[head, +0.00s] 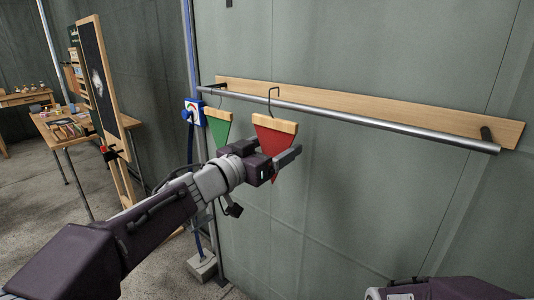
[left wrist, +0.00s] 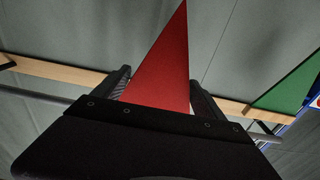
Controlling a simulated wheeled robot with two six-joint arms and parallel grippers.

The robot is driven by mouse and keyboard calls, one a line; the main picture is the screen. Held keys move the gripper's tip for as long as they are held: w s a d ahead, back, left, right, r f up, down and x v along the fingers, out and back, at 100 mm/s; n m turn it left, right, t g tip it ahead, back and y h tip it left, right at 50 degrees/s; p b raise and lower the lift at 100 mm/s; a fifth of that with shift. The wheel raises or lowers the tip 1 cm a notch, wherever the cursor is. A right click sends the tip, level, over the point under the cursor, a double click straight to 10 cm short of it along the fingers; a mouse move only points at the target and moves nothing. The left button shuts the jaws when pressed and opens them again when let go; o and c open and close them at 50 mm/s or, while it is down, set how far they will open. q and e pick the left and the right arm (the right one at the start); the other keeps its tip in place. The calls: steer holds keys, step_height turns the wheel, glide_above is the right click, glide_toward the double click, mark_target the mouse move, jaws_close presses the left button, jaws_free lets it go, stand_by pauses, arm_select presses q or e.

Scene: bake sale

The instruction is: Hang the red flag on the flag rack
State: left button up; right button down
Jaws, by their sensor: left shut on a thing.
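The red flag (head: 273,135) is a red triangle with a wooden top strip and a dark wire hook. Its hook overlaps the metal rail of the flag rack (head: 360,118) in the head view; I cannot tell whether it bears on the rail. My left gripper (head: 284,160) is shut on the red flag, below its wooden strip. In the left wrist view the red cloth (left wrist: 165,70) stands between the two fingers (left wrist: 160,92). A green flag (head: 219,129) hangs at the rail's left end. My right gripper is not in view; only part of my right arm shows at the bottom right.
The rack's wooden board (head: 400,112) is fixed to the grey-green wall. The rail to the right of the red flag is bare. A blue box with a dial (head: 194,112) and a blue pole are at the left. A chalkboard easel (head: 97,80) and tables stand further left.

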arm_select(q)
steer(key=x, duration=0.3)
steer(key=shift+w+d+f+b, duration=0.15)
steer(key=shift+w+b, duration=0.05)
steer(key=shift+b, duration=0.1)
steer(key=shift+w+f+b, duration=0.1)
steer(key=shift+f+b, duration=0.8)
steer(key=shift+f, duration=0.25)
